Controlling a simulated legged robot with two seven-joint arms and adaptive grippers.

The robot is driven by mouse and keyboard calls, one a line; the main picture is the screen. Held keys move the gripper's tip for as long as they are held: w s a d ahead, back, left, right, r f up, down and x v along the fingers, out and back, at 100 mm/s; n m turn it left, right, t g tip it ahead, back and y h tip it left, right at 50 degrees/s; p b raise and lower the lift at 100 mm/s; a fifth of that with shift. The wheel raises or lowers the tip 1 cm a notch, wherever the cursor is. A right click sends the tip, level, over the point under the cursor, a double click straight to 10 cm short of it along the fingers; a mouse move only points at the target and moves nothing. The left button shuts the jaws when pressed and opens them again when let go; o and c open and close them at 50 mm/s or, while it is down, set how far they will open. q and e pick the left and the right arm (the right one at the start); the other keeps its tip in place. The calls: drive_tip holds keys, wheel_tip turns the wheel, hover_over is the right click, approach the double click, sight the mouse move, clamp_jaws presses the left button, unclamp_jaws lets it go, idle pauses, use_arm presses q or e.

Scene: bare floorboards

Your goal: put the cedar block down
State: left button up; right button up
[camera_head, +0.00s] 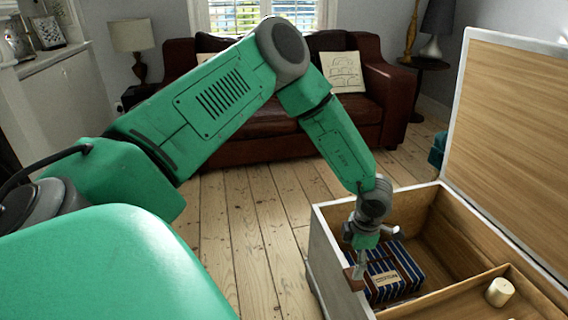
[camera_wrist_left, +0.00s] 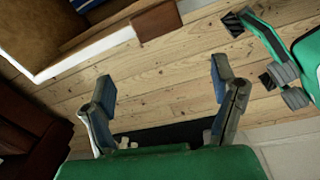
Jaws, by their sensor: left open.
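A small brown block (camera_wrist_left: 157,20), seemingly the cedar block, shows beyond the fingertips, overlapping the chest's pale rim. In the head view a brown patch (camera_head: 356,272) shows at the rim just below the gripper, partly hidden by it. I cannot tell whether the block rests on the rim. My right gripper is not recognisable in either view.
Dark blue striped boxes (camera_head: 396,266) lie inside the chest beneath the gripper. A cream candle (camera_head: 499,291) stands in the chest's right compartment. The raised lid (camera_head: 512,140) stands at the right. Bare floorboards (camera_head: 262,235) lie left of the chest; a red sofa (camera_head: 240,146) is behind.

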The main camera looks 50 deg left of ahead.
use_arm(q)
drive_tip(key=s+d+f+m, duration=0.2)
drive_tip(key=s+f+m, duration=0.1)
drive_tip(key=s+m, duration=1.1)
drive_tip(key=s+d+f+m+h, duration=0.1)
drive_tip(key=s+d+f+m, duration=0.1)
drive_tip(key=s+m, duration=1.2)
drive_tip(key=shift+f+m+t, duration=0.3)
drive_tip(key=shift+f+m, duration=0.15)
drive_tip(key=shift+m, duration=0.45)
drive_tip(key=shift+s+a+r, duration=0.1)
wheel_tip(320, 180, up, 6)
drive_tip(key=p, duration=0.6)
